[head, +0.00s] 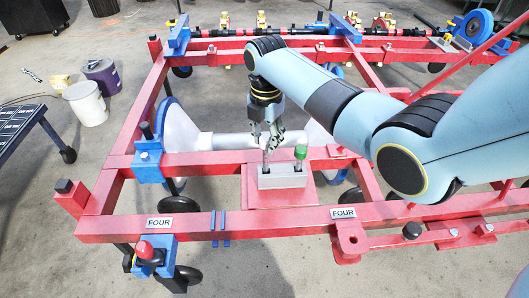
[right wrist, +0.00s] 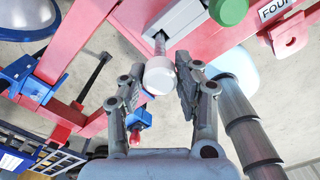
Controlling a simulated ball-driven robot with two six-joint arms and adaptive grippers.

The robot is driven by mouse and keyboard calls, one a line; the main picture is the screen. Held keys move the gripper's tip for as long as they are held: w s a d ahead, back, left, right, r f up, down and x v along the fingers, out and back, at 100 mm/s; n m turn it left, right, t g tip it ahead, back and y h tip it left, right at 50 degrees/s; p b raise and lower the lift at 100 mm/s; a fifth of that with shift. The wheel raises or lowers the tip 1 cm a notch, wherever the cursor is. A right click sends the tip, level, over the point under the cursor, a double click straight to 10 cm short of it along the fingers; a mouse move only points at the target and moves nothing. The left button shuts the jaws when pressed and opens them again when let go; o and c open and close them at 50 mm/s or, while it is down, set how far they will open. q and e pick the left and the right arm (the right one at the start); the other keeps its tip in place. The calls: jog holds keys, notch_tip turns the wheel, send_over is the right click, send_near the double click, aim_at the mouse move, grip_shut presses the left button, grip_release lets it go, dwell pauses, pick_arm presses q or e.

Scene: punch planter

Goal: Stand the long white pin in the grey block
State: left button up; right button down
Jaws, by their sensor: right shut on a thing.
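The grey block (head: 283,178) sits on a red plate in the middle of the red frame. A green-topped pin (head: 300,153) stands at its right end; its green head also shows in the right wrist view (right wrist: 228,10). My right gripper (head: 270,143) is above the block's left end. In the right wrist view its fingers (right wrist: 166,88) are shut on the long white pin (right wrist: 159,75), around its white head. The pin's thin shank points to the grey block (right wrist: 178,18). I cannot tell how far its tip is in the block. My left gripper is out of view.
Red beams (head: 200,224) with FOUR labels surround the block. A white and grey tube (head: 232,141) runs close behind it. A white bucket (head: 86,103) and a dark pot (head: 102,76) stand on the floor at the left.

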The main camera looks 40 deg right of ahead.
aim_at(266, 171)
notch_tip(266, 171, down, 4)
jog(key=shift+s+r+b, duration=0.1)
jog(key=shift+r+b, duration=0.15)
jog(key=shift+b, duration=0.15)
jog(key=shift+f, duration=0.3)
jog(key=c, duration=1)
grip_release()
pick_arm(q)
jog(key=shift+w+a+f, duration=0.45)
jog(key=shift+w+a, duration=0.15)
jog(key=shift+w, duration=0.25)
pick_arm(e)
jog(key=shift+o, duration=0.3)
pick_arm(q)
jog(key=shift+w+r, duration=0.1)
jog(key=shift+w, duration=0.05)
